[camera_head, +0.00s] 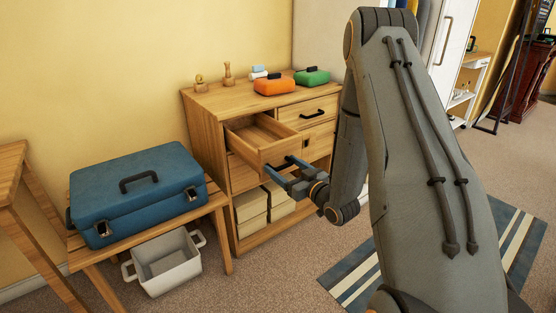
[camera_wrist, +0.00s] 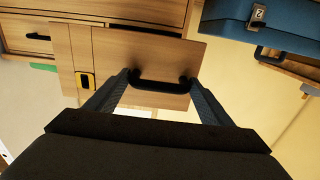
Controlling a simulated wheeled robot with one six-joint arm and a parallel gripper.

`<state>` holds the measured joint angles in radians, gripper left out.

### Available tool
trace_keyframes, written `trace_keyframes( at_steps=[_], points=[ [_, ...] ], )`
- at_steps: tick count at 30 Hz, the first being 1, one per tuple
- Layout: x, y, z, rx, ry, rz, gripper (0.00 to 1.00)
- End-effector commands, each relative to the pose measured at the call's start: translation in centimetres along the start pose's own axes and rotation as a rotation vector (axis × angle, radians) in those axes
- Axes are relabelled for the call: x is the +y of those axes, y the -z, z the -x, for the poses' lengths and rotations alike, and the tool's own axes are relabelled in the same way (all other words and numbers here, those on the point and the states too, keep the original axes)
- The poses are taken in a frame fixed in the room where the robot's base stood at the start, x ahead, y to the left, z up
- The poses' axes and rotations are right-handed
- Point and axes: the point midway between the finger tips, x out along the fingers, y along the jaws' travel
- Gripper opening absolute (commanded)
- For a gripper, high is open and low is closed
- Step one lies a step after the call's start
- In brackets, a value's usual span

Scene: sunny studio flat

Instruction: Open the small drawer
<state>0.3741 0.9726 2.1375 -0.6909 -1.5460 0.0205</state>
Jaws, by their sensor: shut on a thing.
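The small drawer (camera_head: 262,152) at the upper left of the wooden cabinet (camera_head: 207,120) is pulled well out, and its inside looks empty. My gripper (camera_head: 290,172) is at the drawer's front, shut on its black handle. In the wrist view, which looks upside down, the handle (camera_wrist: 160,85) lies between the two fingers of my gripper (camera_wrist: 160,80). The drawer's wooden front (camera_wrist: 135,50) fills the middle of that view. In the head view my gripper partly hides the handle.
A blue case (camera_head: 140,190) lies on a low wooden bench (camera_head: 222,225) to the left, with a grey bin (camera_head: 168,265) beneath. Beside the drawer is a shut drawer (camera_head: 307,113).

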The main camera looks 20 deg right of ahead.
Motion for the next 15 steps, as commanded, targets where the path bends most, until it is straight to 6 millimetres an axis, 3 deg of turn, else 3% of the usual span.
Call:
trace_keyframes(
  at_steps=[13, 14, 15],
  points=[
    [0.16, 0.00, 0.54, 0.001, -0.003, 0.001, 0.35],
    [0.16, 0.00, 0.54, 0.001, -0.003, 0.001, 0.78],
    [0.16, 0.00, 0.54, 0.001, -0.003, 0.001, 0.85]
  ],
)
